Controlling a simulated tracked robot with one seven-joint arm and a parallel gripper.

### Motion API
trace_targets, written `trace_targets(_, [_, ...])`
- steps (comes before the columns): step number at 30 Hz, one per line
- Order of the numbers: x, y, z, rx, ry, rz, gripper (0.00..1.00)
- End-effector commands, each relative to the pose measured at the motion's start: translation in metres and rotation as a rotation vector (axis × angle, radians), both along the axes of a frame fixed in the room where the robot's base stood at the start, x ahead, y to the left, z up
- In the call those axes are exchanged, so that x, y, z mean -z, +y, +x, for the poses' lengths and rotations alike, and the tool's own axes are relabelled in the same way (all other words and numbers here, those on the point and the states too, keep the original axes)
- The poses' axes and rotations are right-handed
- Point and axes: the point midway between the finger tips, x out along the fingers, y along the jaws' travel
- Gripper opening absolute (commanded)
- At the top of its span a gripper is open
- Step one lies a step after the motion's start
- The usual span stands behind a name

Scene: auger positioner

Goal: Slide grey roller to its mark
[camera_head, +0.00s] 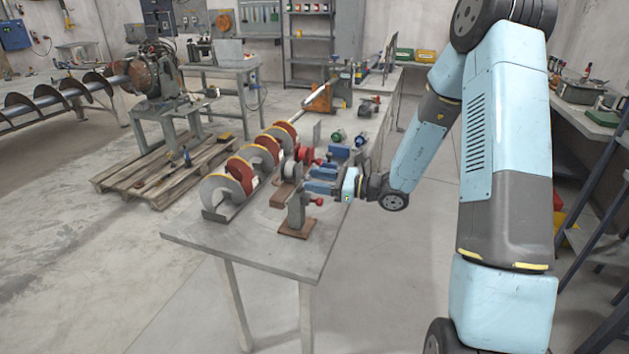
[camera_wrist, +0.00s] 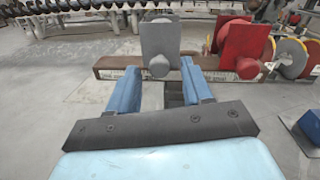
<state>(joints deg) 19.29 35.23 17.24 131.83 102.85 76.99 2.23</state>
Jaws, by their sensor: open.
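The grey roller (camera_wrist: 160,38), a grey upright block with a round grey knob (camera_wrist: 158,66) on its near side, stands on a brown rail (camera_wrist: 112,63) in the wrist view. My gripper (camera_wrist: 160,68) is open, one blue fingertip on either side of the knob in the picture. I cannot tell whether either finger touches it. A red block (camera_wrist: 242,42) with a red knob stands to its right on the same rail. Pale markings show along the rail's front, too small to read. In the head view my gripper (camera_head: 309,180) reaches in from the right over the bench.
The auger (camera_head: 232,183) with red, yellow and white flights lies along the left of the bench (camera_head: 225,235). Green and blue parts stand behind. The bench's near end is clear.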

Motion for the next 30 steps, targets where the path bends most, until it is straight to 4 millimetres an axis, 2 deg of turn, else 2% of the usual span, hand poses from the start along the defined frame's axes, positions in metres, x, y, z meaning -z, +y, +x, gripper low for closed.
trace_targets(4, [-0.0001, 0.0075, 0.0027, 0.000, 0.000, 0.001, 0.50])
trace_targets(13, [0.0000, 0.0087, 0.0031, 0.001, 0.000, 0.001, 0.50])
trace_targets(27, [-0.0001, 0.0085, 0.0029, 0.000, 0.000, 0.000, 0.05])
trace_targets(30, [-0.0001, 0.0085, 0.0030, 0.000, 0.000, 0.000, 0.00])
